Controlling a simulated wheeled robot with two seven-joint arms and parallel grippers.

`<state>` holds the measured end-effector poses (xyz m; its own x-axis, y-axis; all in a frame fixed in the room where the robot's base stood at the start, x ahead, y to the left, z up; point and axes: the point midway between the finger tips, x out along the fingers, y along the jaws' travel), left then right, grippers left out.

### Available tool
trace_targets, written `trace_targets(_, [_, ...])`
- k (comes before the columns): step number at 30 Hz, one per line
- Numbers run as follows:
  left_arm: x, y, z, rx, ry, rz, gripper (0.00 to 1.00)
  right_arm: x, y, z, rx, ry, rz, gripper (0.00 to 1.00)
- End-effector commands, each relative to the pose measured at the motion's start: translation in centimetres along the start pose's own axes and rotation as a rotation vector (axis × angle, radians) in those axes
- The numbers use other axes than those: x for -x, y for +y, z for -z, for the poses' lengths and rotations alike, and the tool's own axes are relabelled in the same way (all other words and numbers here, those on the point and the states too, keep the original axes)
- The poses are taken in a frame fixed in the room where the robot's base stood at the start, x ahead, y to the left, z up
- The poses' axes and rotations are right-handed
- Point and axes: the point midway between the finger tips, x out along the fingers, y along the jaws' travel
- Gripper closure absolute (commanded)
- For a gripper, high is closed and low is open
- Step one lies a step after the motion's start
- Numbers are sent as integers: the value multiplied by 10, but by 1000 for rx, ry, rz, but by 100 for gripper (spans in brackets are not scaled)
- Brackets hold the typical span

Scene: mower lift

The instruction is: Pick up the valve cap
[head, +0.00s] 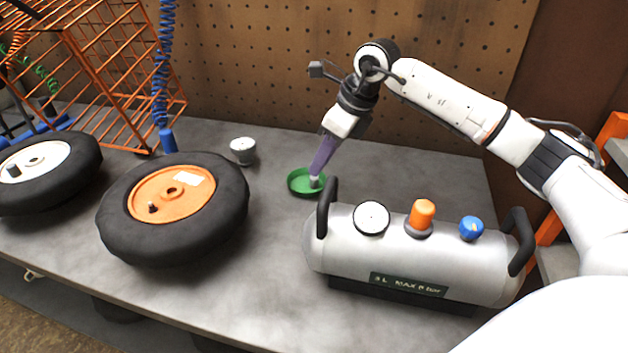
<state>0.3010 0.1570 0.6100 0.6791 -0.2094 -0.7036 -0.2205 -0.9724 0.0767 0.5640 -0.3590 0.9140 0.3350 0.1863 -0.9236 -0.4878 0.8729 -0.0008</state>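My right gripper (317,178) points down into a small green dish (293,187) on the grey bench, its purple fingers tapering to the dish. A small pale grey piece shows at the fingertips; I cannot tell whether it is the valve cap or the finger ends. The fingers are seen edge-on, so their opening is hidden. An orange-hubbed wheel (174,195) with a black tyre lies left of the dish, with a short black valve stem (152,208) on its hub. My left gripper is out of view.
A silver air tank (345,250) with black handles, a gauge, an orange knob and a blue knob stands close in front of the dish. A white-hubbed wheel (45,165) and orange wire cage (95,70) are left.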

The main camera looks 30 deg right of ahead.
Motion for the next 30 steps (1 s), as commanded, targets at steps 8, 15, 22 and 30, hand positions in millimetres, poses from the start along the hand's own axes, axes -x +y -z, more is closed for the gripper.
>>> trace_targets(8, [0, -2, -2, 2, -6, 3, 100, -40, -2, 5, 0, 1, -2, 74])
trace_targets(15, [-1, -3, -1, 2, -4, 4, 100, -46, -2, 5, 0, 2, -1, 74])
trace_targets(22, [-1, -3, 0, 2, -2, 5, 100, -45, -2, 5, 0, 1, -1, 100])
trace_targets(30, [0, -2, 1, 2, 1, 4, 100, -44, -2, 5, 1, 0, -1, 100])
